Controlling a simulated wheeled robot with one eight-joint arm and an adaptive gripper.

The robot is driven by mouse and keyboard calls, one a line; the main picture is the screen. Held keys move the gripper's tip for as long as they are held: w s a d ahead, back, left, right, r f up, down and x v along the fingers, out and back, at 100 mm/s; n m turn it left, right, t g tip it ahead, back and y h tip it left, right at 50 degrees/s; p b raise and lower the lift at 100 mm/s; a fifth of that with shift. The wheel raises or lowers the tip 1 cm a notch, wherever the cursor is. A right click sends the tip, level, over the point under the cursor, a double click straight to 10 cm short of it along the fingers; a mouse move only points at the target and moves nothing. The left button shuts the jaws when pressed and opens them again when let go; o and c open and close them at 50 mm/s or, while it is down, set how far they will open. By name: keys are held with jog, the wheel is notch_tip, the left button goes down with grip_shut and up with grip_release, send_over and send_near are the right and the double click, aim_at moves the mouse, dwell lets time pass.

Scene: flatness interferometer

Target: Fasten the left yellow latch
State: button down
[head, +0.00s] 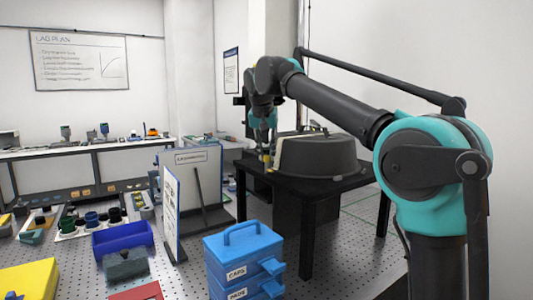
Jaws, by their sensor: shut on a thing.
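A dark grey rounded housing (320,157) sits on a black table (345,184) right of centre. A small yellow latch (266,158) shows at the housing's left side, low down near the table top. My gripper (265,151) points down from the arm at this left side. Its fingers are shut on the yellow latch, as far as this small view shows. The latch's exact angle and its catch are too small and partly hidden by the fingers. The housing's far side is hidden.
A blue drawer box (243,262) stands in front of the table. A white sign panel (172,215) and a blue bin (122,239) are further left. A long bench (85,150) runs along the back wall. Perforated floor shows between them.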

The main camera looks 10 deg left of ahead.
jog(key=shift+n, duration=0.3)
jog(key=n+y, duration=0.1)
jog(key=n, duration=0.2)
jog(key=shift+w+d+n+y, duration=0.1)
jog(key=shift+d+n+y, duration=0.05)
jog(key=shift+n+y, duration=0.2)
jog(key=n, duration=0.2)
jog(key=n+g+y, duration=0.1)
jog(key=n, duration=0.1)
jog(key=shift+n+y, duration=0.25)
jog(key=n, duration=0.2)
jog(key=n+g+y, duration=0.1)
jog(key=n, duration=0.1)
jog(key=shift+w+d+g, duration=0.15)
jog(key=shift+g, duration=0.15)
jog(key=shift+w+n+g, duration=0.1)
jog(key=shift+n+g, duration=0.8)
jog(key=shift+n, duration=1.6)
jog(key=c, duration=1.3)
grip_release()
jog(key=shift+c, duration=0.2)
